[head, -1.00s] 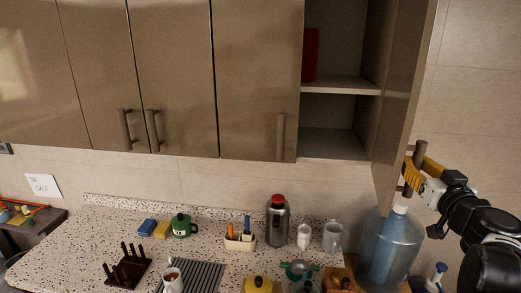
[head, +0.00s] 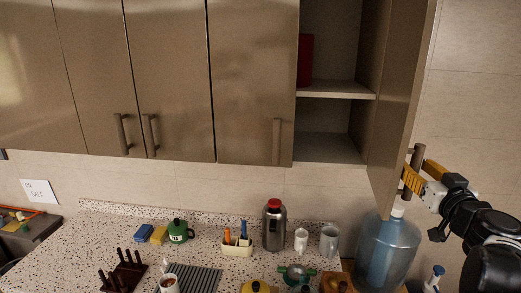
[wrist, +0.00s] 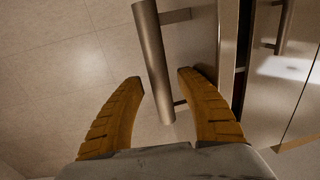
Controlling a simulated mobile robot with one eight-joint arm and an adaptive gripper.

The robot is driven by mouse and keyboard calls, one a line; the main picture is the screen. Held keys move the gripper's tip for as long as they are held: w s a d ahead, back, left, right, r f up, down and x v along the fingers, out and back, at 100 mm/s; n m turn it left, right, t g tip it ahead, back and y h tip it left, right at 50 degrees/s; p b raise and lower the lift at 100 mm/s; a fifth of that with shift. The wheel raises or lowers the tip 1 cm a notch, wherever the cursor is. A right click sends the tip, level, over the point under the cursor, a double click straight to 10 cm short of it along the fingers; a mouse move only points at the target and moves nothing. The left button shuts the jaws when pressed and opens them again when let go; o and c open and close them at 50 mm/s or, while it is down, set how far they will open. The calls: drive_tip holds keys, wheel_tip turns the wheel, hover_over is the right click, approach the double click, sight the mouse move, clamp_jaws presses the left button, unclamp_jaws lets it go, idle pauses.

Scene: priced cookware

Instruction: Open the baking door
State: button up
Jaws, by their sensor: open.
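The cabinet door (head: 398,100) at the right end of the upper cupboards stands swung wide open, seen at a steep angle. Its bar handle (head: 416,159) is on the outer face. My gripper (head: 416,173) is at this handle, with its yellow fingers spread. In the wrist view, the lower part of the handle (wrist: 155,62) lies between the two open fingers (wrist: 162,76), with gaps on both sides. The door face (wrist: 229,50) is close beside the right finger. No label naming the baking door is readable.
The open cupboard has shelves (head: 335,89) and a red item (head: 305,60). Closed cupboard doors (head: 170,80) are to the left. Below my gripper stands a large water bottle (head: 388,253). The speckled counter (head: 85,245) holds a flask (head: 274,228), cups and other cookware.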

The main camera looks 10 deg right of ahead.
drive_tip(key=v, duration=0.7)
drive_tip(key=shift+s, duration=0.45)
